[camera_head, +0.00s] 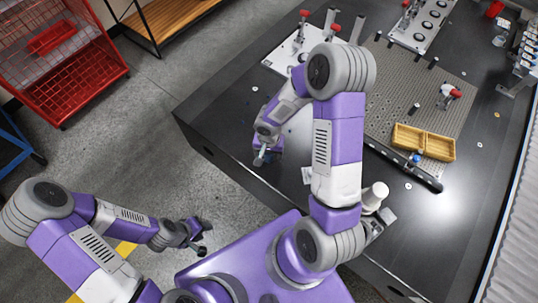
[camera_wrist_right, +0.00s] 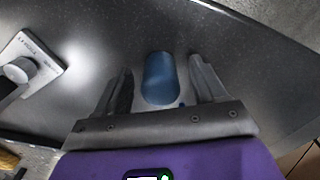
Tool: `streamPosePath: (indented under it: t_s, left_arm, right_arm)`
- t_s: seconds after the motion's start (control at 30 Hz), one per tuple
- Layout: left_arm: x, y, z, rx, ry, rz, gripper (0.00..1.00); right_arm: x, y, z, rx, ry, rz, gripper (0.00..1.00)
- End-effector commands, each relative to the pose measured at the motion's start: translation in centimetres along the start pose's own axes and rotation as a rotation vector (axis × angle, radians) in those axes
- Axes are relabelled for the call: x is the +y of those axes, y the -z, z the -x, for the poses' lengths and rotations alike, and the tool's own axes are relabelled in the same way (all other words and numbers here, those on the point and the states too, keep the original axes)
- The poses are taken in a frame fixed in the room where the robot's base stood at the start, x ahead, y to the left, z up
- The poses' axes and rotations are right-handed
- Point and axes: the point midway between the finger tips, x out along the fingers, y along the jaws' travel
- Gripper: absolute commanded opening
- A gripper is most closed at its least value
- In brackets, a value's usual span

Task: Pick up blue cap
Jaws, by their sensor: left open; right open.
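The blue cap (camera_wrist_right: 159,78) is a smooth blue rounded cylinder on the dark table top in the right wrist view. It lies between the two fingers of my right gripper (camera_wrist_right: 160,72), with a visible gap on both sides. The right gripper is open, and I cannot tell how far the cap is from the fingers in depth. In the head view my right gripper (camera_head: 262,157) is low over the left part of the dark table, and the cap is mostly hidden there. My left gripper (camera_head: 195,238) is open and empty, off the table above the floor.
The dark table (camera_head: 225,130) holds a perforated plate (camera_head: 400,90), a wooden tray (camera_head: 437,144) and a white fixture plate (camera_head: 290,50). A small white plate with a round knob (camera_wrist_right: 18,70) is left in the wrist view. A red wire cart (camera_head: 60,50) stands on the floor.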

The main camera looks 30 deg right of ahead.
Motion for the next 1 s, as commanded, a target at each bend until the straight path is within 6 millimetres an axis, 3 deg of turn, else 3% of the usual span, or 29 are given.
streamPosePath:
  t_s: [0.27,0.63,0.87,1.0]
  left_arm:
    - [0.0,0.0,0.0,0.0,0.0,0.0,0.43]
    - [0.0,0.0,0.0,0.0,0.0,0.0,0.43]
    - [0.0,0.0,0.1,0.0,0.0,0.0,0.43]
    - [0.3,0.0,0.7,0.0,0.0,0.0,0.43]
  right_arm:
    - [0.0,0.0,-0.2,0.0,0.001,0.0,0.67]
    - [0.0,0.0,-0.2,0.0,0.001,0.0,0.12]
    - [0.0,0.0,0.0,0.0,0.001,0.0,0.12]
    - [-0.1,0.1,1.8,0.002,0.004,0.0,0.12]
